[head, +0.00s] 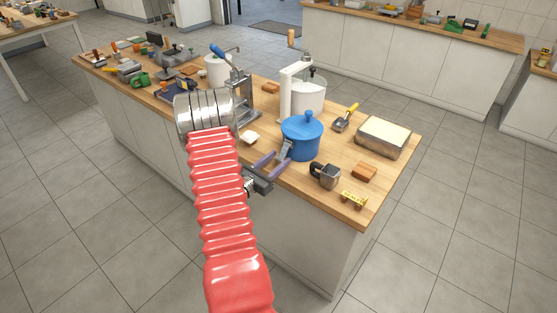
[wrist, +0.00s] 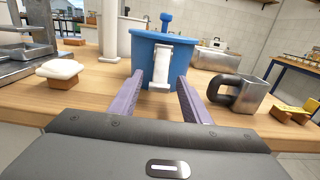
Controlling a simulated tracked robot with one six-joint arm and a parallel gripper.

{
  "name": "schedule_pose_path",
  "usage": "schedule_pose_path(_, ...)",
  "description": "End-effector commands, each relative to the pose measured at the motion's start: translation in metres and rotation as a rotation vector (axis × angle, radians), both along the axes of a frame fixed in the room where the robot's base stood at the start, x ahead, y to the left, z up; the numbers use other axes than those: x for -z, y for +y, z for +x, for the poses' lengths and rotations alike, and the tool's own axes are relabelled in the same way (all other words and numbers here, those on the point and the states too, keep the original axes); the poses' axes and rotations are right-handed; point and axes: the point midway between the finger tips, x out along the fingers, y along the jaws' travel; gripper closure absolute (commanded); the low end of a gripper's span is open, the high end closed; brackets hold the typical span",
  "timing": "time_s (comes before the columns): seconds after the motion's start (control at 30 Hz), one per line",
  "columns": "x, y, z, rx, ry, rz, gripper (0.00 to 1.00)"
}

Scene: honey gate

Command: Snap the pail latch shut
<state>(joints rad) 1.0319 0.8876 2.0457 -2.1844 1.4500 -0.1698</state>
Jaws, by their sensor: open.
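The blue pail (head: 303,138) stands on the wooden counter with its blue knobbed lid on; it also shows ahead in the wrist view (wrist: 140,52). Its pale grey latch (wrist: 162,62) hangs on the front wall, facing me. In the head view the latch (head: 286,149) seems to slant out from the wall at its lower end; I cannot tell how far. My gripper (wrist: 159,82) is open and empty, its purple fingers pointing at the pail, one either side of the latch's lower part. In the head view my gripper (head: 281,159) is just in front of the pail; contact is unclear.
A grey mug-like cup with a dark handle (wrist: 241,95) stands close right of my fingers. A white-topped wooden block (wrist: 60,72) is to the left. A yellow-marked block (head: 354,199) sits near the counter's edge. A white-framed press (head: 291,92) stands behind the pail.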

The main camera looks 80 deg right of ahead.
Motion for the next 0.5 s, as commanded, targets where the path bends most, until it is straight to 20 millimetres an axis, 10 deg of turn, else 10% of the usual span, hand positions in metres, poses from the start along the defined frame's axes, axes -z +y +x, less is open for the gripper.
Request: schedule_pose_path(0.5,0.0001,-0.0101,-0.0043,-0.001,0.000,0.000,0.62)
